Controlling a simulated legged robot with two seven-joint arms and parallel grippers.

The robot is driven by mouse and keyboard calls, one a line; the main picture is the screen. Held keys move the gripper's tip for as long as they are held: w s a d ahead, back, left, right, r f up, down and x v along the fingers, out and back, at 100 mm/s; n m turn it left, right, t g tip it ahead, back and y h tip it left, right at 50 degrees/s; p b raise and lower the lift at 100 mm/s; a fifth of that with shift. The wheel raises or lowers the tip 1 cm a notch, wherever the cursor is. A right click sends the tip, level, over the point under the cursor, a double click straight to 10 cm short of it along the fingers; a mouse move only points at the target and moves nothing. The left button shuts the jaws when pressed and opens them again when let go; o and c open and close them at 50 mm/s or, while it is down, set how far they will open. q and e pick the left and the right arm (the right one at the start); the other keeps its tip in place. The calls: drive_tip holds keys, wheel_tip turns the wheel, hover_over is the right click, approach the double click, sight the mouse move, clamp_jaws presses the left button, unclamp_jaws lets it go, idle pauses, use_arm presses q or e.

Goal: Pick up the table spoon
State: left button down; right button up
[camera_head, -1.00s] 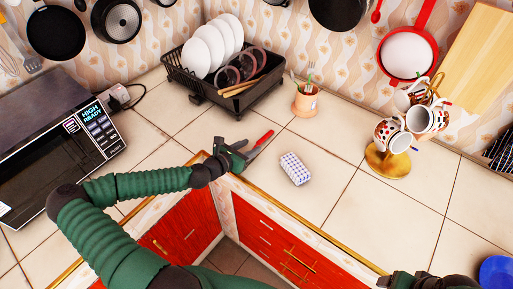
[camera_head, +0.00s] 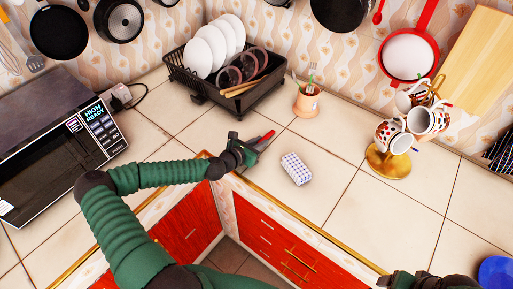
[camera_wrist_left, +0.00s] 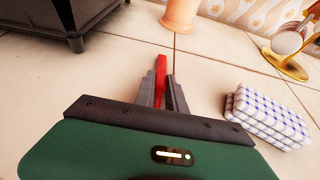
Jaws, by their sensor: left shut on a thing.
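My left gripper (camera_head: 254,148) is over the counter in front of the dish rack, and it shows large in the left wrist view (camera_wrist_left: 164,92). It is shut on a thin red piece that looks like a handle (camera_head: 267,136), which also shows between the fingers in the left wrist view (camera_wrist_left: 161,66). The rest of that piece is hidden, so I cannot tell from its shape that it is the table spoon. Part of my right gripper (camera_head: 425,281) is at the bottom right edge, and its jaws are not clear.
A checked block (camera_head: 296,169) lies right of my left gripper. Behind are a dish rack (camera_head: 185,80) and a utensil cup (camera_head: 305,103). A mug stand (camera_head: 388,163) is at right, a microwave (camera_head: 50,150) at left. The counter between block and mug stand is clear.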

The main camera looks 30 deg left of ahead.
idle(0.3)
use_arm(q)
drive_tip(key=shift+r, duration=0.6)
wheel_tip(320, 180, up, 2)
drive_tip(key=shift+r, duration=0.1)
drive_tip(key=s+d, duration=0.1)
drive_tip(key=s, duration=0.2)
drive_tip(key=s+d, duration=0.2)
drive_tip(key=s+d+r, duration=0.1)
drive_tip(key=s+d, duration=0.1)
drive_tip(key=s, duration=0.1)
drive_tip(key=shift+s+d+b, duration=0.25)
drive_tip(key=shift+s+b, duration=0.05)
drive_tip(key=s+p, duration=0.1)
drive_tip(key=s+d+r+p, duration=0.1)
drive_tip(key=s+p, duration=0.1)
drive_tip(key=shift+s+d+r, duration=0.1)
drive_tip(key=shift+d+r, duration=0.15)
drive_tip(key=shift+d, duration=0.15)
drive_tip(key=p, duration=0.2)
drive_tip(key=s+p, duration=0.1)
drive_tip(key=p, duration=0.1)
drive_tip(key=shift+s+d+f, duration=0.15)
drive_tip(key=shift+s+d, duration=0.05)
drive_tip(key=shift+d, duration=0.2)
drive_tip(key=shift+s+d+f, duration=0.1)
drive_tip(key=shift+s+d, duration=0.05)
drive_tip(key=shift+d+f, duration=0.1)
drive_tip(key=shift+f, duration=0.1)
